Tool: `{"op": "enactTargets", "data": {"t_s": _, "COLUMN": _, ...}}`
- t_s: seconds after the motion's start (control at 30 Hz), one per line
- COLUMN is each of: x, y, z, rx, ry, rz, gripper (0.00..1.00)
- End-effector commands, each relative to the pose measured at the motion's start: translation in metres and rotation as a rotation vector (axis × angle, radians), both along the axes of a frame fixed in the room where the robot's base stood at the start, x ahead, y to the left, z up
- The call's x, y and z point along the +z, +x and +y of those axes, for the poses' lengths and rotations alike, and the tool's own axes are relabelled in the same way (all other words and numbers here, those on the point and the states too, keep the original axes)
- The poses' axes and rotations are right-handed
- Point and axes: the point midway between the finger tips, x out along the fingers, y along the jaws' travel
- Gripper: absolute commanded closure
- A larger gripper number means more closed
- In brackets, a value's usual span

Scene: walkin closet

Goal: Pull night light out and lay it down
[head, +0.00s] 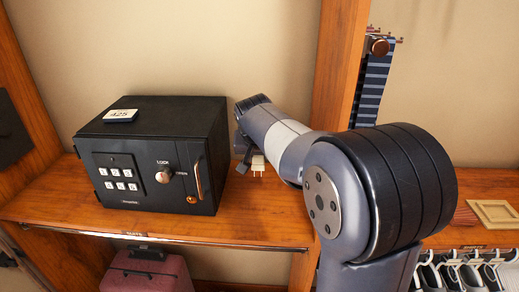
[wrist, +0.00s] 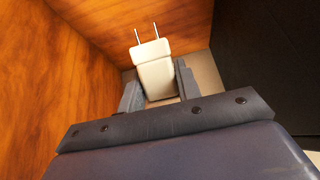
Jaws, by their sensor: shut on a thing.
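The night light (wrist: 157,76) is a small cream-white plug-in unit with two bare metal prongs. In the wrist view it sits between the two fingers of my gripper (wrist: 158,90), which is shut on it. The prongs point away from my gripper and are in full view, apart from any socket. In the head view the night light (head: 257,162) shows just right of the black safe, low by the wooden shelf, with its prongs toward the shelf. I cannot tell whether it touches the shelf. My arm hides part of this spot.
The black safe (head: 150,160) stands close left of my gripper, with a small "425" block (head: 121,116) on top. A wooden upright (head: 338,60) stands on the right. The shelf (head: 240,215) is bare in front of the night light. A pink suitcase (head: 146,272) is below.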

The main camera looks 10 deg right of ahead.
Motion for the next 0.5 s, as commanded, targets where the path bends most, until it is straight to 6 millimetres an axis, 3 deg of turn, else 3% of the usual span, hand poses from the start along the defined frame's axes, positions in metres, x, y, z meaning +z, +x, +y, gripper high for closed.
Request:
{"op": "enactTargets", "data": {"t_s": 0.27, "x": -0.019, "y": 0.0, "z": 0.0, "rx": 0.001, "ry": 0.0, "rz": 0.001, "gripper": 0.95}}
{"op": "enactTargets", "data": {"t_s": 0.5, "x": -0.048, "y": 0.0, "z": 0.0, "rx": 0.001, "ry": 0.0, "rz": 0.001, "gripper": 0.95}}
